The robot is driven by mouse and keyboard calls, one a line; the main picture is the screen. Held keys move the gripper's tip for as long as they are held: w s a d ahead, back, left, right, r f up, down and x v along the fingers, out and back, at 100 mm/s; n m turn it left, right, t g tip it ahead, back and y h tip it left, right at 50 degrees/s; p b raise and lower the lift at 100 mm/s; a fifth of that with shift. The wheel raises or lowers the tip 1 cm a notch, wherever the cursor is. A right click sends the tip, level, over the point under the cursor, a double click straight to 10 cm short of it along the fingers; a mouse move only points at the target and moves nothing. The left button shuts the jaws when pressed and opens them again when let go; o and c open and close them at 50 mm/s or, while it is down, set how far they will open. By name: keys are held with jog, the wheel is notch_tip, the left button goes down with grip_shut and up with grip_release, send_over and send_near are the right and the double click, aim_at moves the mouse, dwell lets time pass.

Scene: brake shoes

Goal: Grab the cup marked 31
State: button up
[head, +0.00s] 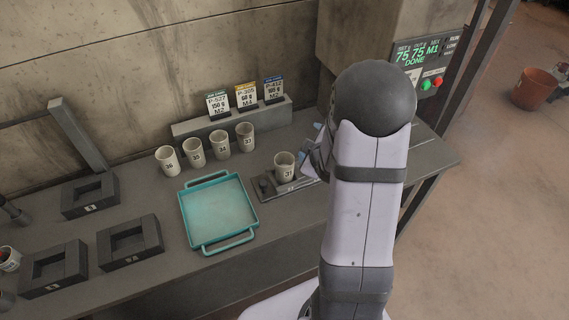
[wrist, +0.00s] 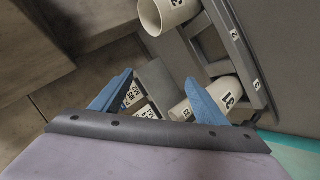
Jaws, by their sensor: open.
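The cup marked 31 (head: 284,165) is pale and stands upright on a dark, low device on the bench, in the middle of the head view. My gripper (wrist: 159,77) is open, with two blue fingers. In the head view the gripper is mostly hidden behind my arm, with a bit of blue showing just right of the cup. In the wrist view a pale cup with a label reading 31 (wrist: 226,88) lies partly behind the right finger. I cannot tell whether they touch. Nothing is seen held between the fingers.
Several numbered cups (head: 220,143) stand in a row behind; another cup (wrist: 165,12) shows in the wrist view. A teal tray (head: 222,248) lies left of the cup marked 31. Label cards stand on a grey block (head: 190,128). Dark square holders (head: 130,255) are at left.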

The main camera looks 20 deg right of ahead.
aim_at(286, 170)
jog(key=a+f+m+t, duration=0.1)
jog(key=a+m, duration=0.1)
jog(key=m, duration=0.1)
jog(key=a+f+m+t+p, duration=0.1)
jog(key=a+m, duration=0.2)
jog(key=w+a+f+m+t, duration=0.1)
jog(key=a+m, duration=0.2)
jog(key=shift+t+y, duration=0.4)
jog(key=s+f+m, duration=0.1)
jog(key=s+a+f+m+g+h, duration=0.1)
jog(key=shift+s+f+m+b, duration=0.15)
jog(key=shift+s+m+b, duration=0.15)
jog(key=shift+s, duration=0.1)
jog(key=shift+s+f+g, duration=0.15)
jog(key=shift+s+g, duration=0.15)
jog(key=shift+w+f+b, duration=0.1)
jog(key=shift+f+b, duration=0.05)
jog(key=shift+b, duration=0.3)
